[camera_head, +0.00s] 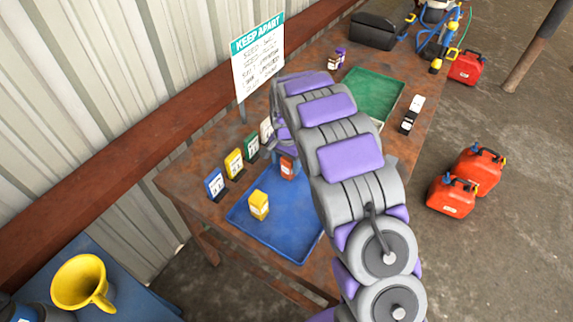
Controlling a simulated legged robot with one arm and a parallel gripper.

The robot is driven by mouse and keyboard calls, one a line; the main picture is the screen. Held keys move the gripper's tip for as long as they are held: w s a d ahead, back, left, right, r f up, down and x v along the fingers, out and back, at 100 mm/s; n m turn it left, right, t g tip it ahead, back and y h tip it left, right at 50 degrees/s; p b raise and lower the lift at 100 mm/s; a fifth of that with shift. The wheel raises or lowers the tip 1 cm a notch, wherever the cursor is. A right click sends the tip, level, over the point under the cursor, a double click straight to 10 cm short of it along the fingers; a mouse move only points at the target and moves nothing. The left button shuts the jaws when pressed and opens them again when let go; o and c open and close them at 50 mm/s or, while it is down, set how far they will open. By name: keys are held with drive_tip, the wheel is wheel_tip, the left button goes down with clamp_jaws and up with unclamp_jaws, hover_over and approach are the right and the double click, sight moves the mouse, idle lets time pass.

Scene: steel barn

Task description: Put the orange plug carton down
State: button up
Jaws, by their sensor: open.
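The orange plug carton (287,169), a small box with a pale label, stands at the back part of the blue tray (285,232) on the rusty table. My gripper (287,150) is open and points down right at the carton's top. Its fingers partly hide the carton, and I cannot tell whether they touch it. A yellow carton (259,206) stands in the same tray, nearer the front left. My arm covers the tray's right side and the table beyond.
Blue (215,185), yellow (234,164) and green (252,147) cards line the table's wall side, below a KEEP APART sign (258,55). A green tray (372,97) and dark-and-white bottles (412,115) lie beyond my arm. Red cans (452,195) stand on the floor.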

drive_tip(key=r, duration=0.3)
drive_tip(key=d+r+p, duration=0.1)
drive_tip(key=r, duration=0.2)
drive_tip(key=d+r, duration=0.1)
drive_tip(key=r, duration=0.1)
drive_tip(key=shift+d+r+p, duration=0.1)
drive_tip(key=shift+r+p, duration=0.3)
drive_tip(key=shift+r, duration=0.35)
drive_tip(key=shift+s+a+r, duration=0.1)
drive_tip(key=shift+a+r, duration=0.05)
drive_tip(key=shift+a, duration=0.65)
drive_tip(key=s+d+r+n, duration=0.1)
drive_tip(key=s+d+r, duration=0.6)
drive_tip(key=s+d+r+n+g, duration=0.1)
drive_tip(key=s+d+r+n, duration=0.15)
drive_tip(key=s, duration=0.85)
drive_tip(key=s+d+r+n, duration=0.1)
drive_tip(key=s+d+r, duration=0.25)
drive_tip(key=s, duration=0.75)
drive_tip(key=s+f+n, duration=0.1)
drive_tip(key=s+n, duration=0.1)
drive_tip(key=s, duration=1.2)
drive_tip(key=shift+s+g, duration=0.4)
